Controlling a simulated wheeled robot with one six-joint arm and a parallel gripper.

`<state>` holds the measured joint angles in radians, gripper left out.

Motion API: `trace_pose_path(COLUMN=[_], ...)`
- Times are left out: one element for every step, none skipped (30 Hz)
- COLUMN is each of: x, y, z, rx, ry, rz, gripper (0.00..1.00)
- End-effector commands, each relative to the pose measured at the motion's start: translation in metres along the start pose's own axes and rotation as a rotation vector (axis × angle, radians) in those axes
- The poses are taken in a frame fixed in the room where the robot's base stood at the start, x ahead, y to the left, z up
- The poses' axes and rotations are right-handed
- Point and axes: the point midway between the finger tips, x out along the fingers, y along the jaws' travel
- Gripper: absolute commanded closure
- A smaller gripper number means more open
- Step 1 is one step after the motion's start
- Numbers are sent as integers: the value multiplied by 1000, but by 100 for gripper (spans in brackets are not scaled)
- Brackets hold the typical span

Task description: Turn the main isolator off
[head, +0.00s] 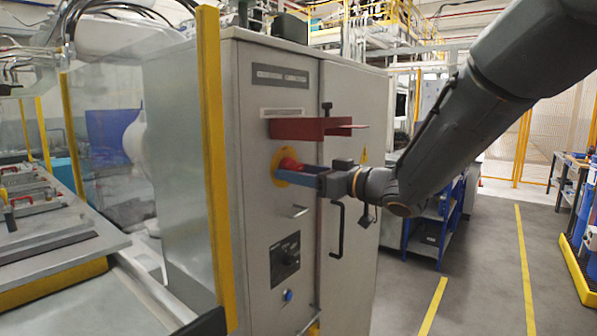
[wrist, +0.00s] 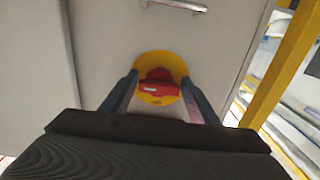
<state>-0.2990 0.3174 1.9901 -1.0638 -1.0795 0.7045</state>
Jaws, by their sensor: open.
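The main isolator is a red rotary handle (head: 290,164) on a round yellow plate (head: 281,177), on the front of a grey cabinet (head: 262,215). In the wrist view the red handle (wrist: 158,87) lies about level across the picture, on its yellow plate (wrist: 178,66). My gripper (head: 291,175) is at the isolator from the right. In the wrist view my gripper (wrist: 158,88) is open, with one finger on each side of the red handle. I cannot tell whether either finger touches it. Part of the handle is hidden by a finger in the head view.
A red bracket (head: 300,128) juts out just above the isolator. A black door handle (head: 338,230) is to the right. A yellow-edged guard (head: 210,150) stands left.

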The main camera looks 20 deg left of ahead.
Motion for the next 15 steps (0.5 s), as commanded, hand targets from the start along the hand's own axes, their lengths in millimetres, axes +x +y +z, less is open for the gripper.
trace_pose_path(x=[0,0,0,0,0,0,0,0,0,0,0,0,0,0,0], y=[0,0,0,0,0,0,0,0,0,0,0,0,0,0,0], z=[0,0,0,0,0,0,0,0,0,0,0,0,0,0,0], rx=[0,0,0,0,0,0,0,0,0,0,0,0,-1,-2,-5], ry=[0,0,0,0,0,0,0,0,0,0,0,0,0,0,0], rz=[0,0,0,0,0,0,0,0,0,0,0,0,0,0,0], gripper=[45,45,45,45,45,50,55,60,67,72,74,74,74,74,74])
